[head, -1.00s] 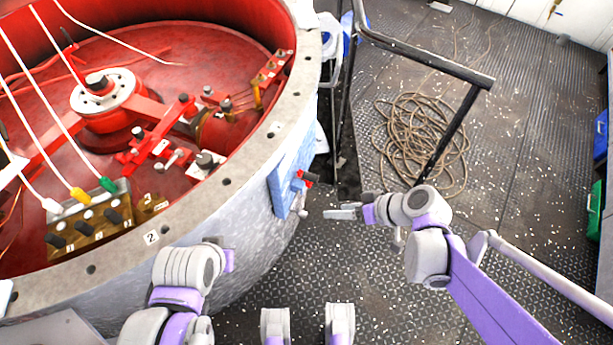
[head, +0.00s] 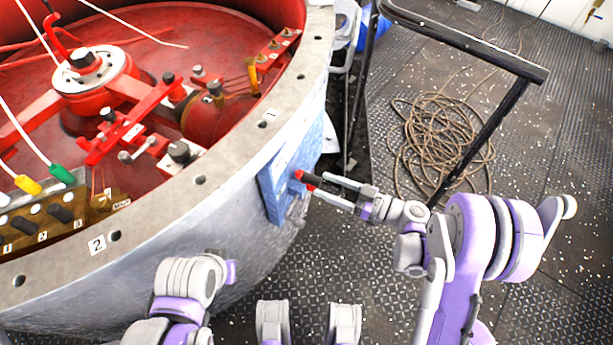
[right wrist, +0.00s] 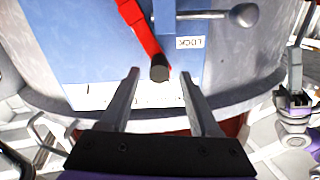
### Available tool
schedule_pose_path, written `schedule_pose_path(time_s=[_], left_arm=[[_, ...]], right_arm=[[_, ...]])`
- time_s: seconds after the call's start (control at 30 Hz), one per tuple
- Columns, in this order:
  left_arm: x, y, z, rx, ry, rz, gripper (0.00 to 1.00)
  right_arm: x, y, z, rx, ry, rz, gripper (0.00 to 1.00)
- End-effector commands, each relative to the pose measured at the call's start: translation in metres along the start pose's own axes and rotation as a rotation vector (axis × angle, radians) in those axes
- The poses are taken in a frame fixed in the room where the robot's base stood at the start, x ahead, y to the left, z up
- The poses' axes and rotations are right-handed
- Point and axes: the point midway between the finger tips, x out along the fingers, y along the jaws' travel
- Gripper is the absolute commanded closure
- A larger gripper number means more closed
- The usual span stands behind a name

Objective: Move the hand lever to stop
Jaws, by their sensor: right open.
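The hand lever (head: 308,179) is a red bar with a dark tip, on a blue panel (head: 272,190) on the outer side of the big grey drum. My right gripper (head: 325,187) is open at the lever's outer end. In the right wrist view the red lever (right wrist: 143,30) slants down to its black tip (right wrist: 159,68). That tip shows between the two spread fingers of the right gripper (right wrist: 160,78), with gaps on both sides. No stop mark is readable. My left arm shows at the lower left, but its gripper does not show.
In the right wrist view, a metal rod with a ball end (right wrist: 243,15) and a LOCK label (right wrist: 190,42) are near the lever. A black rail (head: 470,60) and coiled rope (head: 438,140) are behind the right arm. Dark deck plate lies below.

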Motion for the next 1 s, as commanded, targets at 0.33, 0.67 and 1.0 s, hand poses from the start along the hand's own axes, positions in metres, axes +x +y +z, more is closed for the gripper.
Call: schedule_pose_path(time_s=[0.33,0.67,1.0], left_arm=[[0.008,0.0,0.002,0.0,-0.002,0.0,1.0],[0.009,0.0,0.002,0.0,-0.002,0.0,1.0],[0.009,0.0,0.002,0.0,-0.002,0.0,1.0]], right_arm=[[0.057,0.0,0.001,0.001,-0.001,-0.002,0.37],[0.066,0.0,0.0,0.001,-0.001,0.0,0.37],[0.066,0.0,0.0,0.002,-0.001,0.0,0.82]])
